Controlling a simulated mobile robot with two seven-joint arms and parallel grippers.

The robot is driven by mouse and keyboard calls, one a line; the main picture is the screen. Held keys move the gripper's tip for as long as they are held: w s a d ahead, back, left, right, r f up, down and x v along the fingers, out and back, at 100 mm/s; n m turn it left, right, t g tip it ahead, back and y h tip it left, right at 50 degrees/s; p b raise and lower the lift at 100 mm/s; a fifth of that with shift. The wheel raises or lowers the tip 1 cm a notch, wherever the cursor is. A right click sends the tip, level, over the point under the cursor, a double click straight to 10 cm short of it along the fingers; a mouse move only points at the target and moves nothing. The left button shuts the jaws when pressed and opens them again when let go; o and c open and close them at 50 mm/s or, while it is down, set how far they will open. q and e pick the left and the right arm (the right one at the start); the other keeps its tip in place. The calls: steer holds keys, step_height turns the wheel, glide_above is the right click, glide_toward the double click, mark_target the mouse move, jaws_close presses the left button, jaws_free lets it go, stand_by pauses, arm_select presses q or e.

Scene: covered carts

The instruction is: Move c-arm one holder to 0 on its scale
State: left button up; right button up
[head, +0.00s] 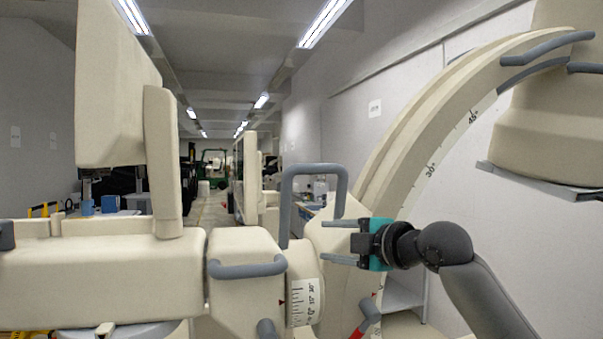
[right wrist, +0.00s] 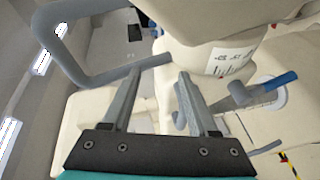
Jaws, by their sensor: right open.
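A cream C-arm (head: 405,125) curves up to the right, with degree marks such as 30° and 45° along its edge. Its holder (head: 335,238) sits at the lower middle, with a grey U-shaped handle (head: 315,168) on top. A white scale label (head: 303,302) wraps the round joint left of the holder, and a small red pointer (head: 282,302) lies beside it. The label also shows in the right wrist view (right wrist: 230,60). My right gripper (head: 326,242) is open and empty, fingers pointing left in front of the holder. The grey handle (right wrist: 65,65) passes beyond its fingertips. My left gripper is out of view.
A cream horizontal arm (head: 100,280) with a grey bar handle (head: 247,268) fills the lower left. A red-and-grey lever (head: 365,320) is below my gripper. A large cream head (head: 550,125) overhangs at right. An aisle (head: 213,210) runs back through the middle.

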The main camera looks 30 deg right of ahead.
steer(key=s+d+r+n+t, duration=0.2)
steer(key=s+r+n+t, duration=0.15)
steer(key=r, duration=0.85)
steer(key=w+a+r+p, duration=0.1)
steer(key=w+p, duration=0.5)
steer(key=w, duration=0.9)
steer(key=shift+a+m+g+y+p, duration=0.4)
steer(key=shift+a+m+g, duration=0.05)
steer(key=shift+a, duration=0.15)
jaws_close()
stand_by(1.0)
